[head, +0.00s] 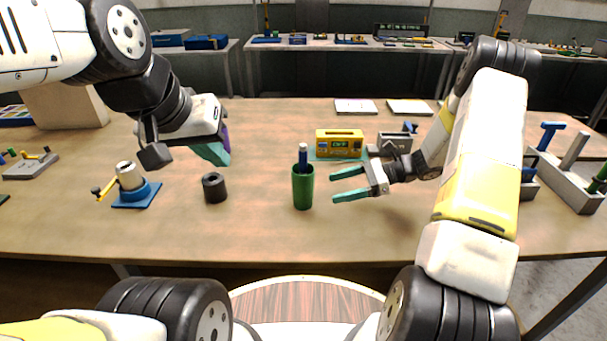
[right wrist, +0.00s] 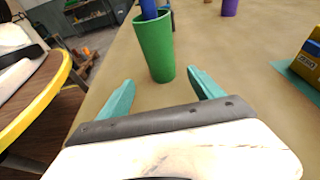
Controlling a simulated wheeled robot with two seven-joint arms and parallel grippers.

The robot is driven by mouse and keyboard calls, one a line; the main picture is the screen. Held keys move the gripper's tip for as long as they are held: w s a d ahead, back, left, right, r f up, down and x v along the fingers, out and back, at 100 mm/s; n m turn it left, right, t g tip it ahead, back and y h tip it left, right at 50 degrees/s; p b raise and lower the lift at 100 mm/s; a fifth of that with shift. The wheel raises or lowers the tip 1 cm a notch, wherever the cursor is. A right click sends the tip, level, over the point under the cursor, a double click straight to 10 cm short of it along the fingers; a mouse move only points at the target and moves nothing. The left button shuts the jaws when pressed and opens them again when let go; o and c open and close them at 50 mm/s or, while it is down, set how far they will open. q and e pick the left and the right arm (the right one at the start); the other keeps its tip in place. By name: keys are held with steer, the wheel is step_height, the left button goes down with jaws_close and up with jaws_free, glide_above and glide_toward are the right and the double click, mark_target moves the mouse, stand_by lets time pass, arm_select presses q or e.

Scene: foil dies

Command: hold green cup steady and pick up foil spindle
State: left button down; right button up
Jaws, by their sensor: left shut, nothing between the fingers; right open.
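The green cup (head: 303,188) stands upright on the table in the middle of the head view; it also shows in the right wrist view (right wrist: 155,47). A blue spindle (head: 303,154) stands in the cup, its top above the rim and its lower part hidden; the right wrist view shows part of it (right wrist: 148,9). My right gripper (head: 334,186) is open and empty just right of the cup. In the right wrist view its fingers (right wrist: 161,77) point at the cup, not touching it. My left gripper (head: 216,153) is shut and empty, above the table left of the cup.
A dark cylinder (head: 214,188) and a blue-based stand (head: 137,194) are left of the cup. A yellow device (head: 339,142) sits behind it on a teal mat. A purple thing (head: 226,137) is partly hidden by my left gripper. Grey fixtures (head: 568,188) stand far right. The table before the cup is clear.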

mark_target(307, 195)
steer(key=shift+w+a+f, duration=0.1)
steer(key=shift+a+f, duration=0.15)
steer(key=shift+f, duration=0.1)
steer(key=shift+x, duration=4.75)
steer(key=shift+c, duration=0.5)
